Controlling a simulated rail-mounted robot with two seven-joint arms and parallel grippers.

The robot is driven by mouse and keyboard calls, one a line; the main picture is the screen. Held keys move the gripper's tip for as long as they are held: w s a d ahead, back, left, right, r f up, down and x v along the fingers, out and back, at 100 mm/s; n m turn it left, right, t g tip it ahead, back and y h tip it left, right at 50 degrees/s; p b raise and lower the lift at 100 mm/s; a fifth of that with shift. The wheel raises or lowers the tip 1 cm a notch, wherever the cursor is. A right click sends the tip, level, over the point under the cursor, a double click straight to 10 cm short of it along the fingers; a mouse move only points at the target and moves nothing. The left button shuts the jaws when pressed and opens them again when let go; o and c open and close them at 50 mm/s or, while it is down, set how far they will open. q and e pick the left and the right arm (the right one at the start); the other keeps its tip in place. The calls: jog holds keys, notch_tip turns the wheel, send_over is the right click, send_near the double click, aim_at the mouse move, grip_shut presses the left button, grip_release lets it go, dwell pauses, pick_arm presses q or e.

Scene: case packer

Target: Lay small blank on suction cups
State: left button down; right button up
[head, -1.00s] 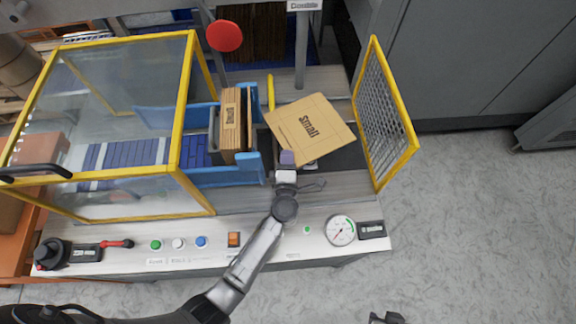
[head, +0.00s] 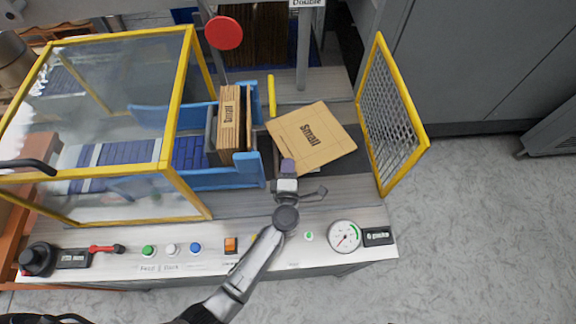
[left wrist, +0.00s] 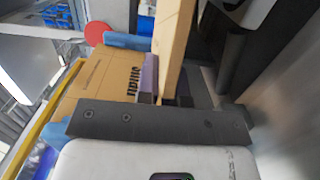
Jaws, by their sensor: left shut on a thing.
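The small blank (head: 318,142) is a flat tan cardboard sheet marked "Small", seen at the right of the blue magazine in the head view. My left gripper (head: 288,166) is shut on its near edge. In the left wrist view the blank's tan edge (left wrist: 172,45) stands between my gripper's fingers (left wrist: 168,85). The suction cups are not visible; the blank and gripper may cover them. I cannot tell whether the blank touches anything below it. My right gripper is not in view.
Several upright blanks (head: 229,120) stand in the blue magazine (head: 250,168). A yellow mesh door (head: 390,115) stands open to the right. A yellow-framed clear guard (head: 110,120) is at left. A red disc (head: 224,33) stands behind. Buttons and a gauge (head: 344,236) line the front panel.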

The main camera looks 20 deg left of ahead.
pick_arm(q)
jog(key=c, duration=1.2)
grip_release()
jog(key=shift+c, duration=0.2)
jog(key=shift+r, duration=0.2)
jog(key=p+v, duration=0.1)
jog(key=v, duration=1.1)
jog(key=shift+f, duration=0.1)
